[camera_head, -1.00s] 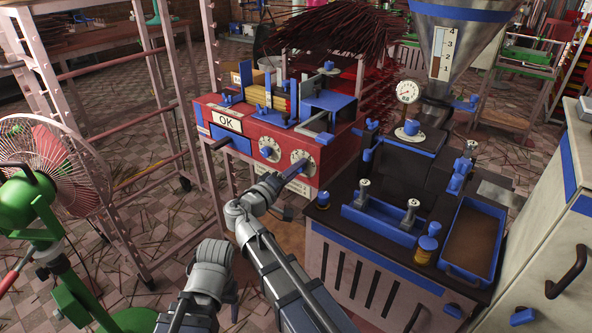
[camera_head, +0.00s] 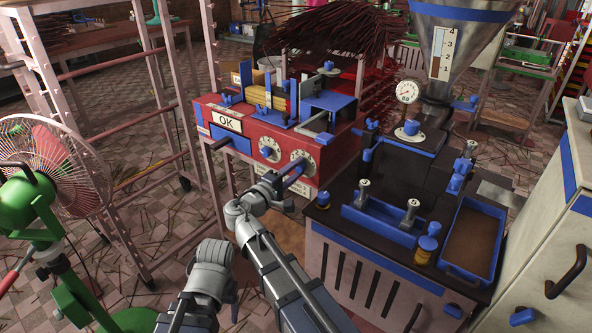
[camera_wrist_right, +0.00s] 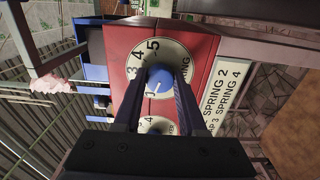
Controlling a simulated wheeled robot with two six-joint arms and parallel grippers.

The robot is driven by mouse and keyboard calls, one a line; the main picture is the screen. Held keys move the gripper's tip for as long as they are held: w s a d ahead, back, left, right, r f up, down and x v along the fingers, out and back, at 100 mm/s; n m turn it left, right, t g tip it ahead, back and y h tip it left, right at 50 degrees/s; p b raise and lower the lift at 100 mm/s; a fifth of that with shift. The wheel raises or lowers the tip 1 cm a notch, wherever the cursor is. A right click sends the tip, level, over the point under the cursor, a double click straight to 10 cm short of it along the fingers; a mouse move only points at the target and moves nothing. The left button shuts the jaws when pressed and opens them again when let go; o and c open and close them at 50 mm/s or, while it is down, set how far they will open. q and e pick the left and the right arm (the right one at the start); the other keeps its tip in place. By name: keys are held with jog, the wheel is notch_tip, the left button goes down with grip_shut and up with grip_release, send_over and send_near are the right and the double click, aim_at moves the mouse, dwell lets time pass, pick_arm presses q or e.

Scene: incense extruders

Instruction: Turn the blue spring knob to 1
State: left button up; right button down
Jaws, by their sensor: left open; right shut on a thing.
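The blue spring knob (camera_wrist_right: 158,80) sits on a white round dial (camera_wrist_right: 158,52) with black numbers, fixed to a red panel. The dial also shows in the head view (camera_head: 299,157). My right gripper (camera_wrist_right: 158,96) is shut on the knob, one finger on each side. A 3, 4 and 5 show above and left of the knob; the fingers hide part of the dial. A short white mark shows on the knob's lower-left side; I cannot tell exactly which number it meets. My left gripper (camera_head: 231,290) is low in the head view, apart from the machine, mostly hidden behind its wrist.
A second dial with a blue knob (camera_head: 268,149) is left of the held one. An OK sign (camera_head: 226,121) is farther left. A black counter (camera_head: 385,248) with blue trays stands right of my right arm. A green fan (camera_head: 40,190) stands at the left.

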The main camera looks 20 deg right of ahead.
jog(key=shift+c, duration=2.3)
grip_release()
pick_arm(q)
jog(key=shift+a, duration=0.1)
pick_arm(e)
jog(key=shift+s, duration=0.15)
